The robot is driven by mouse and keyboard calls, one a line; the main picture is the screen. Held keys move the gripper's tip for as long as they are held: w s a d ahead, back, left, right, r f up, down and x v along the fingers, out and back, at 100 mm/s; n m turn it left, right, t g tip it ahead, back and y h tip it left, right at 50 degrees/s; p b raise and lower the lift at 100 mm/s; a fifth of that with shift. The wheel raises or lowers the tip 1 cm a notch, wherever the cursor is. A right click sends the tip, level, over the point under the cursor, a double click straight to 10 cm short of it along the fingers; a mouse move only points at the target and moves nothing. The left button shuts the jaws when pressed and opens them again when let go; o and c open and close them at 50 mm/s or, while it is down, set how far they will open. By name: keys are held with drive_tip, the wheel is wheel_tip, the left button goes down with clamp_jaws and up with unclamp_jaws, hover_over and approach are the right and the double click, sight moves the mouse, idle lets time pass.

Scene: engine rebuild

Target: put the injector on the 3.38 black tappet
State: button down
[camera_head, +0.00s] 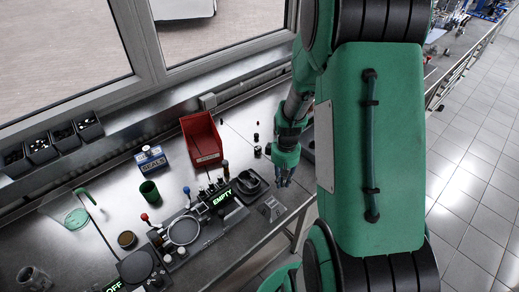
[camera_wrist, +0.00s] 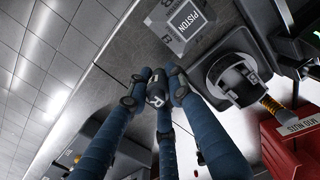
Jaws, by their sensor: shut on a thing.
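My gripper (camera_head: 284,178) hangs over the front edge of the bench, right of the black fixture. In the wrist view its blue fingers (camera_wrist: 158,84) are closed around a small dark piece, mostly hidden by the fingertips; I cannot tell for sure that it is the injector. Beyond my gripper, small dark cylinders stand on the bench, one black (camera_head: 256,137), another a low black one (camera_head: 258,151).
A red bin (camera_head: 203,142) stands behind the fixture (camera_head: 250,183). Left are the EMPTY display (camera_head: 222,198), a round pan (camera_head: 184,231), a green cup (camera_head: 149,191) and a SEALS box (camera_head: 151,160). Bare bench surrounds the cylinders.

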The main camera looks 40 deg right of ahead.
drive_tip(key=w+r+m+p, duration=0.1)
drive_tip(key=w+p, duration=0.1)
drive_tip(key=w, duration=0.8)
drive_tip(key=shift+w+d+r+g+y, duration=0.25)
drive_tip(key=shift+d+r+g+y, duration=0.05)
drive_tip(key=shift+d+g, duration=0.1)
hover_over(259, 149)
drive_tip(key=shift+w+d+f, duration=0.15)
drive_tip(key=shift+w+f, duration=0.2)
drive_tip(key=shift+f, duration=0.4)
drive_tip(key=shift+f, duration=1.75)
drive_tip(key=shift+f, duration=0.15)
drive_tip(key=c, duration=1.6)
unclamp_jaws()
drive_tip(key=shift+o, duration=0.2)
